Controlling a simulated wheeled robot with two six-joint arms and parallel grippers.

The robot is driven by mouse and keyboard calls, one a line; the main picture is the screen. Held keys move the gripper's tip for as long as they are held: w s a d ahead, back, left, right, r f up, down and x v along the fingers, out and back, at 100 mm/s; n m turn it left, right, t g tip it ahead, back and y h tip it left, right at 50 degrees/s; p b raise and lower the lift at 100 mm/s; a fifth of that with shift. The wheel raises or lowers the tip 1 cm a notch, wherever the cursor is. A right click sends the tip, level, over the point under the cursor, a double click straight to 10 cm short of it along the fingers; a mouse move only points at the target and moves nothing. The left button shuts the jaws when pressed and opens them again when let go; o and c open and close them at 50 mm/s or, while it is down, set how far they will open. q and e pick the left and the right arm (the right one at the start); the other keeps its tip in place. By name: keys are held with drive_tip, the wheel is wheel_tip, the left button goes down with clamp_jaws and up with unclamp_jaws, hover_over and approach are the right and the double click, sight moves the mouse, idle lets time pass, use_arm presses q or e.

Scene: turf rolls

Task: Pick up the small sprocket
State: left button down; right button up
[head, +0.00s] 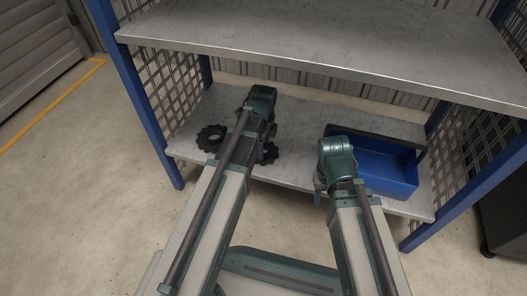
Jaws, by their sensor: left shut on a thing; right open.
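Two dark toothed sprockets are on the lower grey shelf in the head view. One sprocket (211,138) lies flat at the left, in full view apart from my arm close beside it. The other, the small sprocket (272,157), is partly hidden behind my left wrist and forearm. My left gripper (267,150) is at this second sprocket and shut on it; its fingertips are mostly hidden. I cannot tell whether the sprocket still touches the shelf. My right gripper (318,184) is open, near the shelf's front edge, mostly hidden by its wrist.
A blue open bin (392,178) stands at the right of the lower shelf (300,175), beside my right wrist. Blue posts (135,95) and mesh side panels bound the rack. The concrete floor at left is clear.

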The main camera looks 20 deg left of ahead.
use_arm(q)
drive_tip(key=shift+r, duration=0.1)
idle(0.3)
drive_tip(key=shift+r+p, duration=0.95)
drive_tip(key=shift+p, duration=0.1)
wheel_tip(320, 180, up, 2)
drive_tip(key=shift+p, duration=1)
drive_tip(key=s+d, duration=1.1)
drive_tip(key=shift+s+r+p, duration=0.35)
drive_tip(key=shift+r+p, duration=0.1)
